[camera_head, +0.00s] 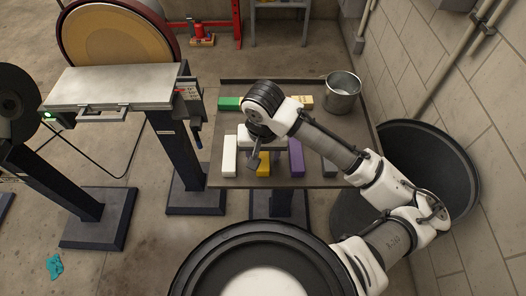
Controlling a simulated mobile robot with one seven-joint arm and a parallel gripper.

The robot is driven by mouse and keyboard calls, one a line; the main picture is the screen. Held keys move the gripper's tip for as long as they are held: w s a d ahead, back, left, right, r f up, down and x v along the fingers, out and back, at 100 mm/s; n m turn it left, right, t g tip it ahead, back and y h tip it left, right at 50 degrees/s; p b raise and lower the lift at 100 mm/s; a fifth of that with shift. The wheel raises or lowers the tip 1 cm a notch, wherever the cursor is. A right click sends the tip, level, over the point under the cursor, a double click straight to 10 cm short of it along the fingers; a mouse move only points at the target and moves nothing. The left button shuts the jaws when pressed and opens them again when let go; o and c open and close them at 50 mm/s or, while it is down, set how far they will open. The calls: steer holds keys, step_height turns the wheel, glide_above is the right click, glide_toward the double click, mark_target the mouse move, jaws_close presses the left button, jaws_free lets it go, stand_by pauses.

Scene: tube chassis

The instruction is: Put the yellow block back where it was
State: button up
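The yellow block (264,168) is on the grey table (312,182) near its front edge, between a white block and a purple block. My gripper (255,160) is over it, with a dark finger at its left side. The hand and wrist hide the yellow block's far part. I cannot tell whether the fingers touch the block or how far apart they are.
The white block (229,157) is left of the yellow one, the purple block (297,158) right, and a grey block (328,168) farther right. A green block (229,103), a tan block (304,101) and a metal bucket (342,95) are at the back.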

mark_target(263, 157)
step_height(263, 157, up, 12)
steer(key=s, duration=0.1)
steer(key=shift+r, duration=0.15)
stand_by(0.6)
stand_by(1.4)
